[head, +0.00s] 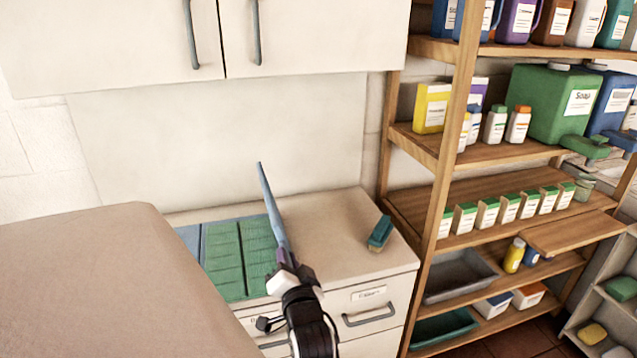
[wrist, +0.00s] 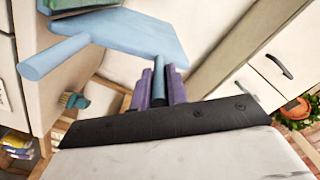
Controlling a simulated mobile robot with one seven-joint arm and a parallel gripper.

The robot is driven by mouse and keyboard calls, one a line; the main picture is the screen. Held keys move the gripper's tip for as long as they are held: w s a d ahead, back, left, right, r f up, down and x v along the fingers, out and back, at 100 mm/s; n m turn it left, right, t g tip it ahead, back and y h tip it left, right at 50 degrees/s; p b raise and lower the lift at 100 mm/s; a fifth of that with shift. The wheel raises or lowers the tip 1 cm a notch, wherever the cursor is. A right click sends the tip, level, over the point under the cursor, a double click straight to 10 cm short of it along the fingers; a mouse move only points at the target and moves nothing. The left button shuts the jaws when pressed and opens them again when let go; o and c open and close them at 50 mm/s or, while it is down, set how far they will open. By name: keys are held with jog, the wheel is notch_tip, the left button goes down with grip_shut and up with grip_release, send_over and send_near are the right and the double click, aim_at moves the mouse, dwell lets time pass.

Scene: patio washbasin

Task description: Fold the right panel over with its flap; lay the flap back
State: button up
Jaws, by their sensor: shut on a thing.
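The right panel (head: 270,205) is light blue and stands raised, nearly edge-on in the head view, at the right side of green ribbed pads (head: 226,260) on the counter. My gripper (head: 284,258) is at its lower near end. In the wrist view, the purple fingers (wrist: 159,88) are shut on a blue bar of the panel, and the panel's broad face (wrist: 125,32) spreads beyond them. A thicker blue rounded bar (wrist: 52,60) sticks out at its left. I cannot tell the flap apart from the panel. Another blue strip (head: 189,238) lies left of the pads.
A teal brush (head: 380,233) lies on the counter (head: 345,225) to the right, with bare counter around it. A wooden shelf (head: 445,150) with bottles and boxes stands at the right. Cupboards (head: 300,35) hang above. A brown rounded surface (head: 90,280) fills the lower left.

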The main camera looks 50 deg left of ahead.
jog(key=w+d+f+b, duration=0.1)
jog(key=w+d+b, duration=0.1)
jog(key=w, duration=0.6)
jog(key=shift+d+f+b, duration=0.15)
jog(key=shift+d+b, duration=0.25)
jog(key=shift+d, duration=0.3)
jog(key=shift+w+d+f+b, duration=0.2)
jog(key=shift+w+f+b, duration=0.15)
jog(key=shift+w+b, duration=0.15)
jog(key=shift+w+d+f+b, duration=0.2)
jog(key=shift+w+f+b, duration=0.2)
jog(key=shift+w, duration=0.15)
jog(key=shift+w+d+f+b, duration=0.25)
jog(key=shift+w+b, duration=0.1)
jog(key=shift+w, duration=0.25)
jog(key=w+d+f+b, duration=0.2)
jog(key=w+f+b, duration=0.3)
jog(key=f+b, duration=0.6)
notch_tip(320, 180, down, 2)
jog(key=shift+w+b, duration=0.2)
jog(key=shift+b, duration=0.15)
jog(key=o, duration=1.7)
jog(key=shift+d, duration=0.1)
jog(key=shift+o, duration=0.2)
